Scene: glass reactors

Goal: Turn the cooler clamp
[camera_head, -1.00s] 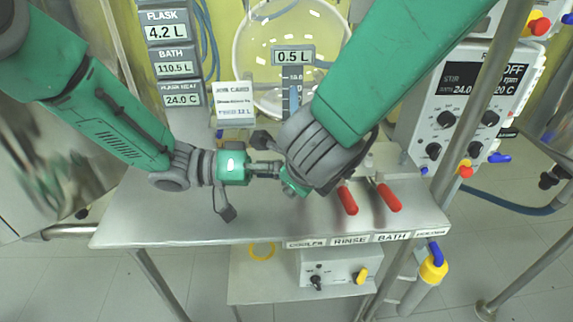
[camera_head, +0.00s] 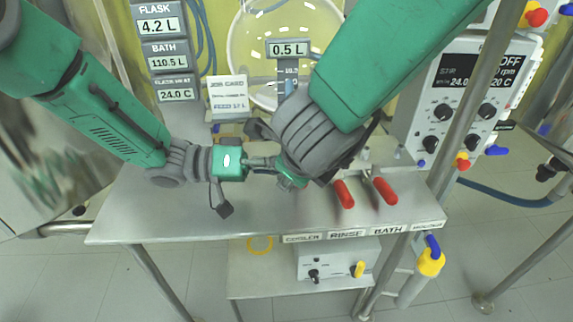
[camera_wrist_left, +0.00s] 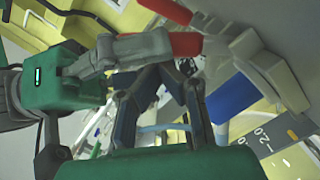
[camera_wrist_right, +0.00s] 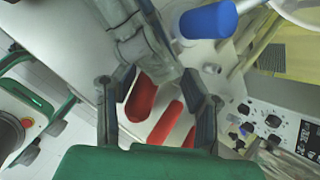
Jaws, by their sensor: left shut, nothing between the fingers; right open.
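Three red clamp handles show in the right wrist view. The nearest and largest, apparently the cooler clamp (camera_wrist_right: 142,98), lies between the spread fingers of my right gripper (camera_wrist_right: 158,85), with no clear grip on it. In the head view that clamp is hidden behind my right gripper (camera_head: 292,180), above the cooler label (camera_head: 303,238). My left gripper (camera_head: 268,163) is shut and empty, its tips close beside the right one. In the left wrist view the shut left fingers (camera_wrist_left: 160,72) point toward a red handle (camera_wrist_left: 172,45); which clamp this is I cannot tell.
Two other red handles (camera_head: 344,194) (camera_head: 384,190) stick out over the steel bench (camera_head: 180,215), to the right. A control box (camera_head: 470,95) stands at the right, a glass vessel (camera_head: 245,50) behind. A blue cap (camera_wrist_right: 205,20) is near the right gripper. The bench's left front is clear.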

